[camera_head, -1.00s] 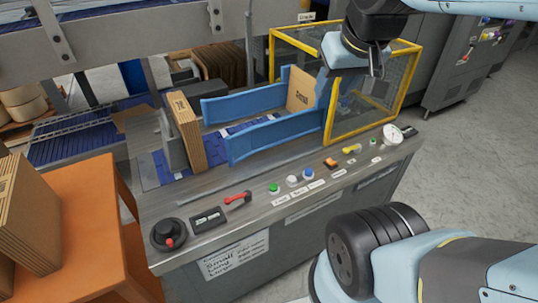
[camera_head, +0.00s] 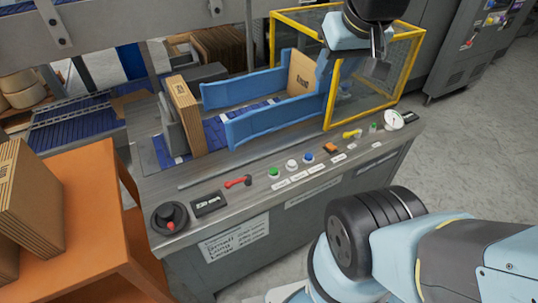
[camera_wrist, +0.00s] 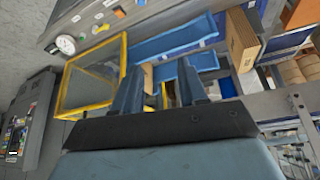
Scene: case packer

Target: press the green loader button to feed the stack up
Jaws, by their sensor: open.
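A green button (camera_head: 274,172) sits on the grey front panel of the machine, beside a white button (camera_head: 292,165) and a blue button (camera_head: 308,158). A second, smaller green button (camera_head: 373,127) sits farther right near the dial gauge (camera_head: 393,120); the labels are too small to tell which is the loader's. My gripper (camera_wrist: 160,90) is open, with nothing between its fingers in the wrist view. In the head view my gripper's end is high over the yellow-framed cage, well apart from the panel buttons.
The panel also carries a red lever (camera_head: 238,182), a black knob (camera_head: 169,217), an orange switch (camera_head: 331,148) and a yellow lever (camera_head: 352,134). The yellow cage (camera_head: 400,75) stands at the right. An orange table (camera_head: 85,190) with cartons is at left. Open floor lies at right.

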